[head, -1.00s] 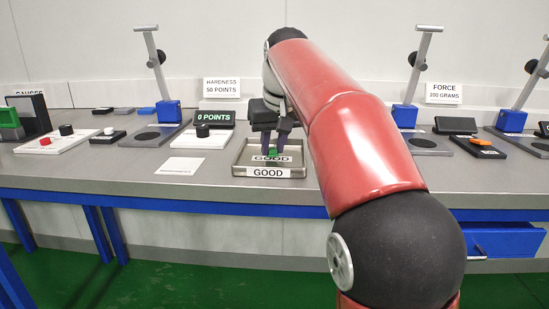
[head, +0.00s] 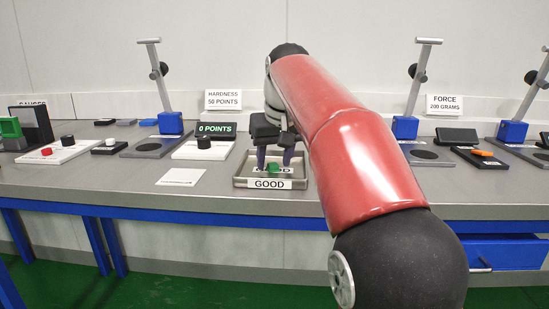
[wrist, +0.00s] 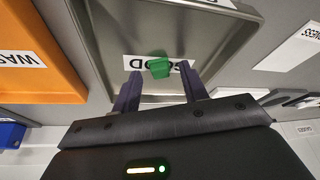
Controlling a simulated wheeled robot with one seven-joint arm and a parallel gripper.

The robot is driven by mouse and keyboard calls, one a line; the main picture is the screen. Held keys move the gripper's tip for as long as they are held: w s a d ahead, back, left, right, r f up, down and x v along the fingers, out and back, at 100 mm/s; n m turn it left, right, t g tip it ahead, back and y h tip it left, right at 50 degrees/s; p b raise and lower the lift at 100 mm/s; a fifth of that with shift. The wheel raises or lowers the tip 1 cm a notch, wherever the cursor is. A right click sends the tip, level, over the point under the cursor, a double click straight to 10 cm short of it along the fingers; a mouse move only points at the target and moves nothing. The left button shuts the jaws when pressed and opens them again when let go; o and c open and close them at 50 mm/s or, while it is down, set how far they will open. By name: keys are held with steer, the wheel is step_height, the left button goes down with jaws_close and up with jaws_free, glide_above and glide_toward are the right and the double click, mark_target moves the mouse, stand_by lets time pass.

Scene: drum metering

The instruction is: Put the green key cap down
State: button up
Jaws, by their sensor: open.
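The green key cap (head: 273,168) lies in the metal tray labelled GOOD (head: 240,182), on the tray's inner label. It also shows in the wrist view (wrist: 159,68), tilted on that label, between and just ahead of my fingertips. My gripper (head: 276,163) is open above the tray, one finger on each side of the cap. In the wrist view my gripper (wrist: 160,85) has clear gaps between its fingers and the cap. I cannot tell the exact height of the fingertips above the tray floor.
An orange tray (wrist: 62,85) stands beside the GOOD tray in the wrist view. A display reading 0 POINTS (head: 216,130) and a white block with a black knob (head: 203,151) stand behind left. A white card (head: 181,177) lies left on the bench.

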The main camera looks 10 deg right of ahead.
steer(key=p+v, duration=0.3)
steer(key=v, duration=0.9)
steer(key=s+f+m+t, duration=0.1)
steer(key=s+f, duration=2.2)
steer(key=f, duration=0.5)
steer(key=shift+s+f, duration=0.2)
steer(key=shift+s, duration=0.2)
